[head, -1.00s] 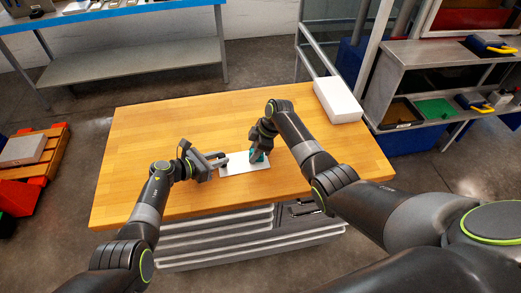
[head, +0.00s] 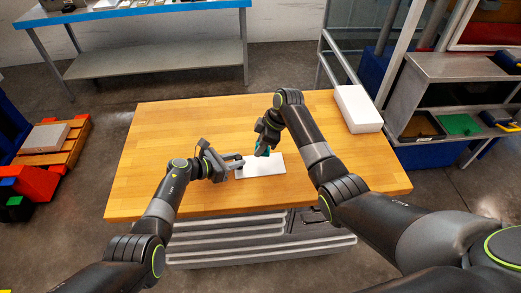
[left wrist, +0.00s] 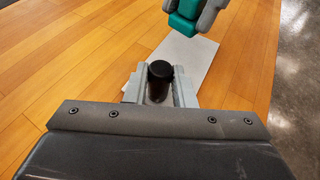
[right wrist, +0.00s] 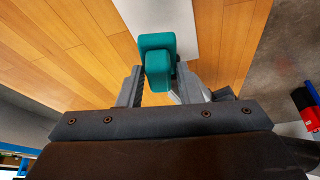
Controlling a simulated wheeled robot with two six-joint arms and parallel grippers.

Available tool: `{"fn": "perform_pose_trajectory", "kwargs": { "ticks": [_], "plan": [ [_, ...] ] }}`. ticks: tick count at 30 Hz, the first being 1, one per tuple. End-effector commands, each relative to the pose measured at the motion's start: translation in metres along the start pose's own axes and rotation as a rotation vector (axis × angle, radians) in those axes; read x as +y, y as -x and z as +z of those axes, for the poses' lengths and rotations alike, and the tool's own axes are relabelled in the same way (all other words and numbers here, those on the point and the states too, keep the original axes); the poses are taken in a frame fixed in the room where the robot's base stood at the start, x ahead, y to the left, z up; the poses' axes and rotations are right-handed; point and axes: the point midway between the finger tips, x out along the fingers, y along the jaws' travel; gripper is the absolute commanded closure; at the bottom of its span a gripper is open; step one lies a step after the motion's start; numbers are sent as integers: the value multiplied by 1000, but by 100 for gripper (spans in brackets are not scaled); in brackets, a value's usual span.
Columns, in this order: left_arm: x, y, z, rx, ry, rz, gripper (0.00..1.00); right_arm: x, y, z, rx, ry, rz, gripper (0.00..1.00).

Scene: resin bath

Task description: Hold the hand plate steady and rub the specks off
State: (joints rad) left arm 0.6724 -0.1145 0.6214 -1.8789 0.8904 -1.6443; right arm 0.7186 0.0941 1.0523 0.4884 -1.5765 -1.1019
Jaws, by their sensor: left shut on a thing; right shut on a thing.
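The hand plate (head: 262,166) is a flat pale grey-white rectangle on the wooden table, also in the left wrist view (left wrist: 186,52). A black round knob (left wrist: 160,72) stands at its near end. My left gripper (head: 240,163) is shut on this knob. My right gripper (head: 265,145) is shut on a teal rubbing block (right wrist: 155,60), near the plate's far edge. The block also shows in the left wrist view (left wrist: 183,24). It looks raised over the plate, but contact is hard to tell. I can make out no specks on the visible plate surface.
The wooden table (head: 160,130) is clear around the plate. A white box (head: 357,108) stands at its back right corner. A grey shelf unit (head: 455,90) with bins is to the right, and a blue-topped bench (head: 150,10) is behind.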

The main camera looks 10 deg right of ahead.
Motion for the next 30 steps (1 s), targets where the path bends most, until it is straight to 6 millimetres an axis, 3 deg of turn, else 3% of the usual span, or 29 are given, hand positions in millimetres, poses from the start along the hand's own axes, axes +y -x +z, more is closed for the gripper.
{"fn": "perform_pose_trajectory", "kwargs": {
  "ticks": [7, 22, 23, 24, 28, 30],
  "plan": [
    [0, 0, 0, 0, 0, 1, 92, 1, 18, -7, 1, 1, 2, 86],
    [0, 0, 0, 0, 0, 1, 92, 0, 19, -8, 0, 0, 1, 86],
    [0, 0, 0, 0, 0, 1, 75, 0, 19, -8, 0, 0, 1, 86],
    [0, 0, 0, 0, 0, 1, 69, 0, 19, -8, 0, 0, 1, 86],
    [0, 0, 0, 0, 0, 1, 52, 0, 19, -8, 0, 0, 1, 86],
    [0, 0, 0, 0, 0, 1, 52, 0, 19, -8, 0, 0, 1, 86]
  ]
}}
